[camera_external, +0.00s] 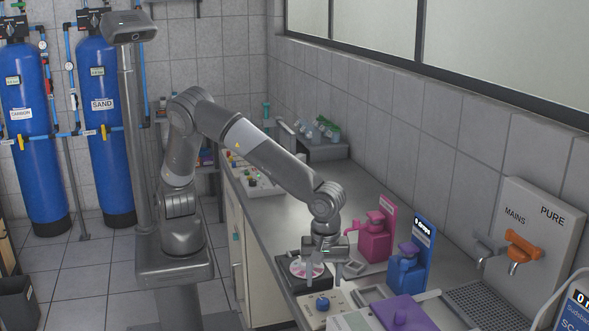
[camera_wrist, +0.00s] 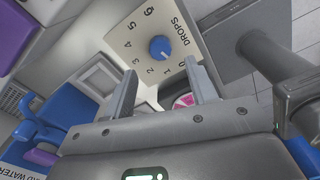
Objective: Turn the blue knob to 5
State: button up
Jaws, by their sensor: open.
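The blue knob (camera_wrist: 160,47) sits on a cream dial panel (camera_wrist: 126,33) marked DROPS with numbers from 0 to 6. A small light mark shows on the knob's side facing the low numbers; its exact reading is too small to tell. In the external view the knob (camera_external: 322,303) stands on the counter panel, in front of and below my gripper. My gripper (camera_wrist: 162,82) is open and empty, with its two fingers apart. The knob lies beyond the fingertips, roughly in line with the gap, and is not between them.
A pink-and-white disc (camera_external: 307,269) on a dark base lies under my gripper. A pink dispenser (camera_external: 374,241) and a blue dispenser (camera_external: 408,272) stand to the right. A purple block (camera_external: 405,313) is at the front.

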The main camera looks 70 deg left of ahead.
aim_at(323, 301)
notch_tip(323, 301, down, 6)
jog(key=shift+f, duration=0.2)
jog(key=c, duration=1)
jog(key=shift+o, duration=0.2)
